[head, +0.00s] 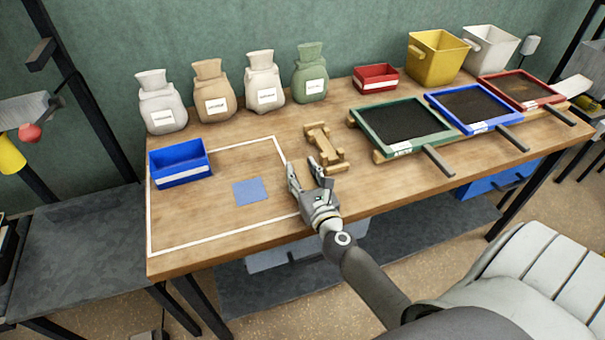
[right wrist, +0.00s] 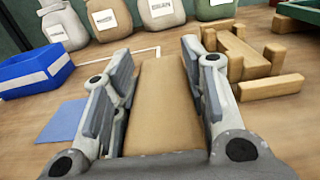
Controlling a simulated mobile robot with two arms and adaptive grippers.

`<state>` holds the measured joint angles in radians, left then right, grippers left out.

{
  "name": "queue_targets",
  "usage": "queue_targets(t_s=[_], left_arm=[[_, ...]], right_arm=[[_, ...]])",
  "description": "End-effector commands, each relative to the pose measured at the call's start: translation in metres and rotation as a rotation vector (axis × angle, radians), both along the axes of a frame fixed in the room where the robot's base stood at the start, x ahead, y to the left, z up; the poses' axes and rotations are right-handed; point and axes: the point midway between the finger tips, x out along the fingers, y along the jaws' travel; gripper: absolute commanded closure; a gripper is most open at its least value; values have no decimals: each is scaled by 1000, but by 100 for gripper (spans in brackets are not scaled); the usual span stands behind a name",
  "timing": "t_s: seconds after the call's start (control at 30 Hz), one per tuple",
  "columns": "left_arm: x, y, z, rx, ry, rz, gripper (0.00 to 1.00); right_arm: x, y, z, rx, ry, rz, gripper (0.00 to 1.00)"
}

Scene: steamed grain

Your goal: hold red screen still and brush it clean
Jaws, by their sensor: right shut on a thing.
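The red screen (head: 566,98) is a red-framed tray with a dark brown surface and a handle, at the far right of the table. My right gripper (head: 306,178) is over the table's front middle, well left of the red screen. In the right wrist view its fingers (right wrist: 160,82) stand apart on both sides of a flat tan wooden piece (right wrist: 162,105). The piece blends with the table, and I cannot tell whether it is the brush. No bristles show. My left gripper is out of view.
A wooden rack (head: 325,150) stands just beyond my right gripper. The green screen (head: 358,120) and blue screen (head: 432,98) lie between it and the red screen. A blue bin (head: 180,170), blue square (head: 249,191), sacks and a yellow bin (head: 435,62) are also on the table.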

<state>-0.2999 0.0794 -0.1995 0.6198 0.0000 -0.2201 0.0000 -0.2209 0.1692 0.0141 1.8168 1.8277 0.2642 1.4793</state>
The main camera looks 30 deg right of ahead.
Motion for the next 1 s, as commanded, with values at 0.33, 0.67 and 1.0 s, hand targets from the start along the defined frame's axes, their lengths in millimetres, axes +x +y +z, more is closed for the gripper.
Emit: queue_targets(t_s=[0.33,0.67,1.0], left_arm=[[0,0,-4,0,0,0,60],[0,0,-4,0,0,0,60],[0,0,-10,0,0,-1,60]], right_arm=[[0,0,-4,-1,0,0,39],[0,0,-4,-1,0,0,38],[-37,8,-3,-1,2,0,38]])
